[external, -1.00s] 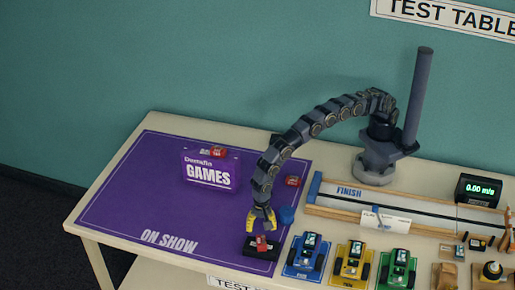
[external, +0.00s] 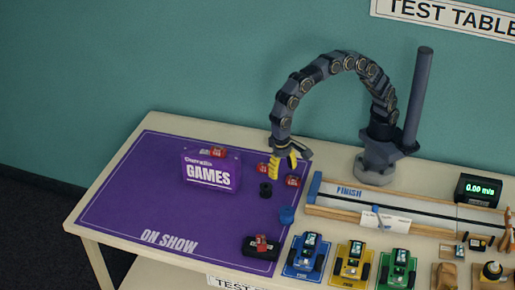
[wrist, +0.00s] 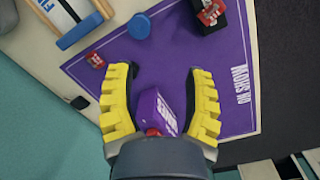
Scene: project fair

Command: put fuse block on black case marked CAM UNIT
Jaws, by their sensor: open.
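The black case (external: 268,255) sits at the front right of the purple mat; its marking is too small to read. A red block (external: 262,242) with a pale label lies on top of it and looks like the fuse block. The red block (wrist: 212,14) and the case (wrist: 205,33) also show at the top of the wrist view, partly cut off. My gripper (external: 283,168) is open and empty above the mat's back right part, well apart from the case. Both yellow fingers (wrist: 161,75) are spread in the wrist view.
The purple GAMES box (external: 209,171) stands at the mat's back. Red blocks (external: 293,181), a black spool-like piece (external: 265,189) and a blue round piece (external: 287,215) are near my gripper. Toy cars (external: 307,255) stand right of the case. The mat's left (external: 135,200) is clear.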

